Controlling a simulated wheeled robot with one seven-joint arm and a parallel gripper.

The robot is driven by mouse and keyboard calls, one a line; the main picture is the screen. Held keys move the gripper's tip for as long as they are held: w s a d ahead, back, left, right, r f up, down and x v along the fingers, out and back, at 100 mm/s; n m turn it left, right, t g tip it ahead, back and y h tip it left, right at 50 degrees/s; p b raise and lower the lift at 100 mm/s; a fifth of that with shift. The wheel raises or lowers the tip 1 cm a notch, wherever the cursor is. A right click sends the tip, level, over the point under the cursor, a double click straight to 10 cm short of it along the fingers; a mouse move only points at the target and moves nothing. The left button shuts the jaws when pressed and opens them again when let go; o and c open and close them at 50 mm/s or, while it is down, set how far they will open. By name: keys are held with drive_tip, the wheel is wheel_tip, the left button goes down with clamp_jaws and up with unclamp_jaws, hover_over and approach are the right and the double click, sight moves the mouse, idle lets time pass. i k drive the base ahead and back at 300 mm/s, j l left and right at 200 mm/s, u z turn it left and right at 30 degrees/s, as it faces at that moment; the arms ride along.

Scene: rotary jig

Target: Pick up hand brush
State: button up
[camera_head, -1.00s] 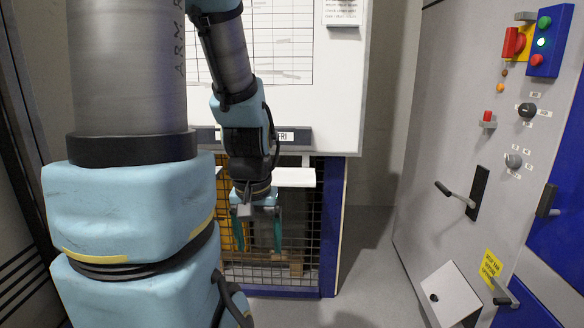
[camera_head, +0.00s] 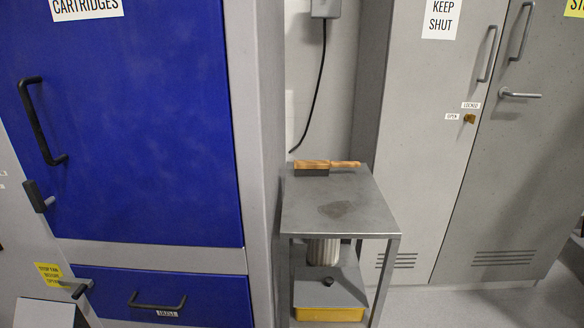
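The hand brush (camera_head: 316,165) lies on the far part of the top of a small grey metal side table (camera_head: 345,213). It has a light wooden back and dark bristles on the left, and its wooden handle points right. My gripper is not in the current head view, so whether it is open or shut does not show.
A grey machine with a blue door (camera_head: 135,130) and a blue drawer (camera_head: 165,297) stands close on the table's left. Grey lockers (camera_head: 420,130) stand to the right. Floor (camera_head: 470,305) is clear at right.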

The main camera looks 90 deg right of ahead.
sight(303, 168)
drive_tip(key=z, duration=3)
drive_tip(key=i+l+z, duration=0.15)
drive_tip(key=l+z, duration=0.15)
drive_tip(key=i+l+z, duration=0.15)
drive_tip(key=l+z, duration=0.15)
drive_tip(key=i+l+z, duration=0.15)
drive_tip(key=z, duration=0.3)
drive_tip(key=i+l+z, duration=0.25)
drive_tip(key=z, duration=0.2)
drive_tip(key=i+l+z, duration=0.2)
drive_tip(key=z, duration=0.3)
drive_tip(key=i+l+z, duration=0.2)
drive_tip(key=i, duration=0.55)
drive_tip(key=i+u, duration=0.25)
drive_tip(key=u, duration=0.2)
drive_tip(key=i+u, duration=0.2)
drive_tip(key=u, duration=0.25)
